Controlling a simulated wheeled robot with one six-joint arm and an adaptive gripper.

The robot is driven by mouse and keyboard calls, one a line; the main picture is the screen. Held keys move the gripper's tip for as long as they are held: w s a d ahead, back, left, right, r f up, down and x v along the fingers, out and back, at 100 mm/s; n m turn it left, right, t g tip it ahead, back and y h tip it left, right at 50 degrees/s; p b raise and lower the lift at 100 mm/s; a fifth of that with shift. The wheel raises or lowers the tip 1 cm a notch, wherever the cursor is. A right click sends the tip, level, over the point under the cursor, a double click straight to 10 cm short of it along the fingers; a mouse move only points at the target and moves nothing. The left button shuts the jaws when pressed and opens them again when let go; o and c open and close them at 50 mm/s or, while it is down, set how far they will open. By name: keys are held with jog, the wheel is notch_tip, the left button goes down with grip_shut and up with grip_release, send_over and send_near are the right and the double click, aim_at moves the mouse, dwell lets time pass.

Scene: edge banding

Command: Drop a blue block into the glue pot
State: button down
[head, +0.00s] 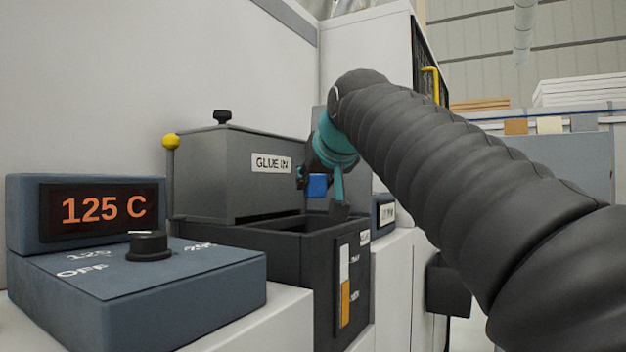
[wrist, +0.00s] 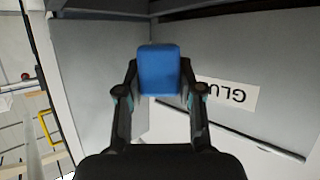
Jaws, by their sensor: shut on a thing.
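A blue block (head: 317,185) is held in my gripper (head: 320,192), which is shut on it. In the wrist view the block (wrist: 158,70) sits between the two fingers of my gripper (wrist: 158,88). The glue pot (head: 290,240) is a dark open-topped box in the middle of the head view. The block appears above or near the back of its opening, in front of a grey raised lid labelled GLUE (head: 235,175). The inside of the pot is mostly hidden. The lid's label (wrist: 228,94) shows upside down in the wrist view.
A control box (head: 130,285) with a 125 C display (head: 105,208) and a black knob (head: 149,245) stands at the left. A yellow ball-ended lever (head: 170,142) is beside the lid. A pale machine wall (head: 130,60) rises close behind.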

jog(key=shift+f, duration=0.25)
jog(key=c, duration=0.7)
grip_release()
jog(key=shift+o, duration=0.2)
jog(key=shift+s, duration=0.1)
jog(key=v, duration=1.2)
jog(key=shift+r, duration=0.1)
